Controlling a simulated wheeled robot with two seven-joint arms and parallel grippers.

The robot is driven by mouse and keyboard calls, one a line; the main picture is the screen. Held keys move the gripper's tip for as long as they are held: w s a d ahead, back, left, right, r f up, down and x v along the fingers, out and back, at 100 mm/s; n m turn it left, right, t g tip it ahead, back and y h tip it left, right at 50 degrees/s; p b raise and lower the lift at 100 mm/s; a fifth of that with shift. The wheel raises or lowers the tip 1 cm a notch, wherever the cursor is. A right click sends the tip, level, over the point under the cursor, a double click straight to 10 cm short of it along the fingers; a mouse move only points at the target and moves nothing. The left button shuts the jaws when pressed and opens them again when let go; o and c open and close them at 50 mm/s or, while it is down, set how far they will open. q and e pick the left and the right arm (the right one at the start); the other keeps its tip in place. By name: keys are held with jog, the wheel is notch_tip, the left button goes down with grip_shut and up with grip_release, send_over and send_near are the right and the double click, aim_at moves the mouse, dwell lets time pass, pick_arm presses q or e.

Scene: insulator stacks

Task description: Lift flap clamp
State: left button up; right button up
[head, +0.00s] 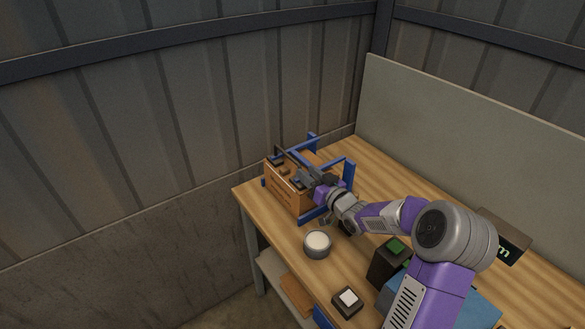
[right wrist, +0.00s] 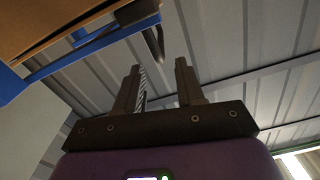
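A brown box-like block (head: 284,194) sits in a blue frame (head: 349,172) at the far left end of the wooden table. Dark clamp parts (head: 279,152) show on top of it; I cannot tell clearly which is the flap clamp. My right gripper (head: 303,179) is at the top of the box, partly hiding it. In the right wrist view its two fingers (right wrist: 160,85) are apart with nothing between them. A dark bent rod (right wrist: 155,42) and the blue frame (right wrist: 85,50) show beyond the fingers, to the upper left. My left gripper is not in view.
A round white-topped container (head: 317,243) stands in front of the box. A dark box with a green top (head: 390,258) and a small white-topped block (head: 347,301) are nearer. A grey panel (head: 470,135) borders the table's back. The table's back middle is clear.

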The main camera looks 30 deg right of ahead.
aim_at(295, 162)
jog(key=w, duration=0.7)
jog(key=shift+w+a, duration=0.2)
jog(key=shift+a, duration=0.15)
grip_shut()
